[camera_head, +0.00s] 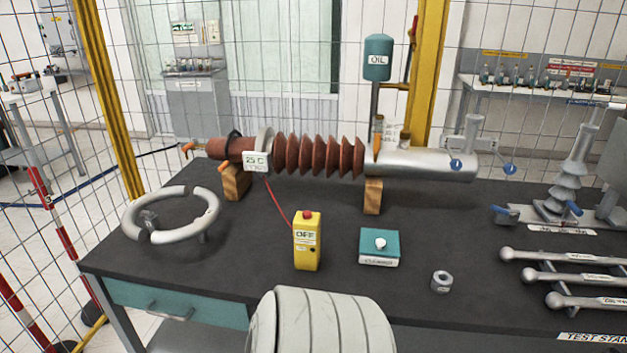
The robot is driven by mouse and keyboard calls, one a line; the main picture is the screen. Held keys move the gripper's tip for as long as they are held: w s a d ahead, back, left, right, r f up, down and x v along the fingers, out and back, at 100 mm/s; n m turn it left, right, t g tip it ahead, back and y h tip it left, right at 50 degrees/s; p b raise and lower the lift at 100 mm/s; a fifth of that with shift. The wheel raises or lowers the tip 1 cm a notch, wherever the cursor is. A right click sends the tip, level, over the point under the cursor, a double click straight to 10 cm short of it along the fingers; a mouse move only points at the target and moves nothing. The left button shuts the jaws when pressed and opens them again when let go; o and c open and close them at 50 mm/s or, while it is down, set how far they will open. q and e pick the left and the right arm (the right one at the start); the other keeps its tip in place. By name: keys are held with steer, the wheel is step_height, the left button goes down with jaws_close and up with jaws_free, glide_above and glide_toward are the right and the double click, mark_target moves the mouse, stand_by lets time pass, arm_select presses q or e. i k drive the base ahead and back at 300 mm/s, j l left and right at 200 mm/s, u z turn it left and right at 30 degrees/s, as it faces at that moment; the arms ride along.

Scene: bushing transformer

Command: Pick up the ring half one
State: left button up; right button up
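A light grey ring (171,213) rests at the left end of the dark table. It looks like two curved halves set end to end, with dark breaks at its back and front left. A small grey bracket sits at the front left break, and a short stub shows under the right side. I cannot tell which half is number one. Neither of my grippers shows in this view.
A brown ribbed bushing (318,156) lies on wooden blocks along the back of the table (265,220). A yellow box (307,241), a teal box (379,246) and a nut (442,281) stand in front. Grey rods (570,277) lie at right.

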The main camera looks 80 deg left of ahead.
mark_target(128, 226)
steer(key=u, duration=3.75)
steer(key=i+z, duration=0.2)
steer(key=i+j, duration=0.05)
